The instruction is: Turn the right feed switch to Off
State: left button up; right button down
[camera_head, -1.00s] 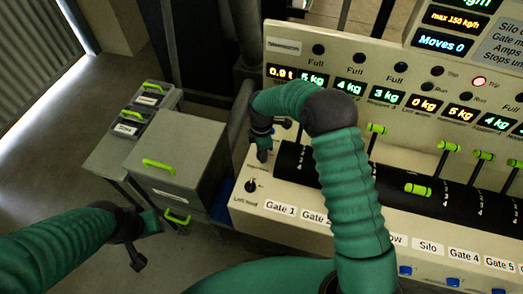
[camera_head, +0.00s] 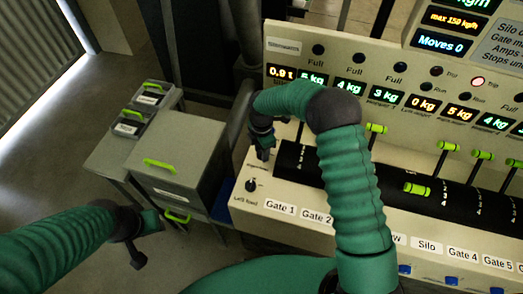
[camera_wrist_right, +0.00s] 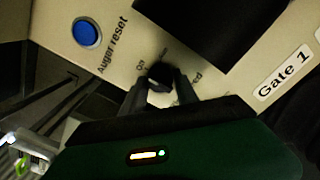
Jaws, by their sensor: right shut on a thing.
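The right feed switch is a small dark knob (camera_wrist_right: 160,75) in the wrist view. My right gripper (camera_wrist_right: 158,90) is shut on this knob, one finger on each side. The knob's exact angle is hard to read. In the head view my right gripper (camera_head: 263,153) reaches the left end of the cream panel and hides the knob. Just below it is the separate left feed knob (camera_head: 251,186). My left gripper (camera_head: 142,240) hangs at the lower left, away from the panel.
A blue auger reset button (camera_wrist_right: 87,32) is near the held knob. The Gate 1 label (camera_head: 280,207) and a dark roller with green-tipped levers (camera_head: 418,189) lie to the right. A grey cabinet (camera_head: 175,150) stands left of the panel; open floor lies beyond it.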

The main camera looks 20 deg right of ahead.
jog(key=c, duration=1.2)
grip_release()
jog(key=shift+w+r, duration=0.15)
jog(key=shift+w, duration=0.1)
jog(key=shift+c, duration=0.2)
jog(key=o, duration=0.3)
jog(key=shift+s, duration=0.1)
notch_tip(320, 180, up, 17)
jog(key=b, duration=0.2)
jog(key=shift+f, duration=0.2)
